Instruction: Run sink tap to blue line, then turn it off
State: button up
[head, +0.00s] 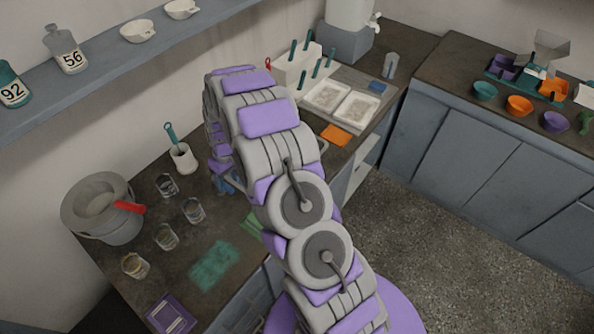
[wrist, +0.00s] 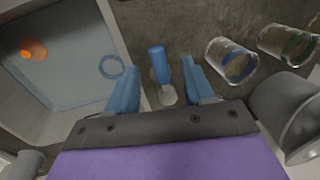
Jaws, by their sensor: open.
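In the wrist view, my gripper (wrist: 160,66) is open. Its two blue fingers stand on either side of a blue lever (wrist: 157,60) with a pale grey base (wrist: 168,96), which looks like the tap handle. I cannot tell whether the fingers touch it. The sink basin (wrist: 75,85) is at the left and holds a blue ring (wrist: 111,67); I cannot tell whether this is the blue line. No water stream is clear. A clear glass with a blue band (wrist: 230,60) stands at the right. In the head view, my arm hides the sink and tap.
A glass with a green band (wrist: 288,43) stands beyond the blue-banded one. An orange object (wrist: 33,49) is in the sink. In the head view, several glasses (head: 165,237) and a grey pot (head: 100,208) stand on the left counter. A white tool holder (head: 182,158) is behind them.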

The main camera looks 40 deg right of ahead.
notch_tip(320, 180, up, 14)
jog(key=d+p, duration=0.1)
jog(key=d, duration=0.1)
jog(key=shift+w+f, duration=0.2)
jog(key=shift+w, duration=0.15)
jog(key=s+a+r+m+b, duration=0.1)
jog(key=s+a+r, duration=0.1)
jog(key=s+r, duration=0.6)
jog(key=s+a+r+b, duration=0.15)
jog(key=s+r, duration=0.25)
jog(key=s, duration=0.8)
jog(key=s+m+g+h, duration=0.1)
jog(key=s+m, duration=0.1)
jog(key=s, duration=1.9)
jog(key=shift+s+d+f+h, duration=0.25)
jog(key=shift+h, duration=0.15)
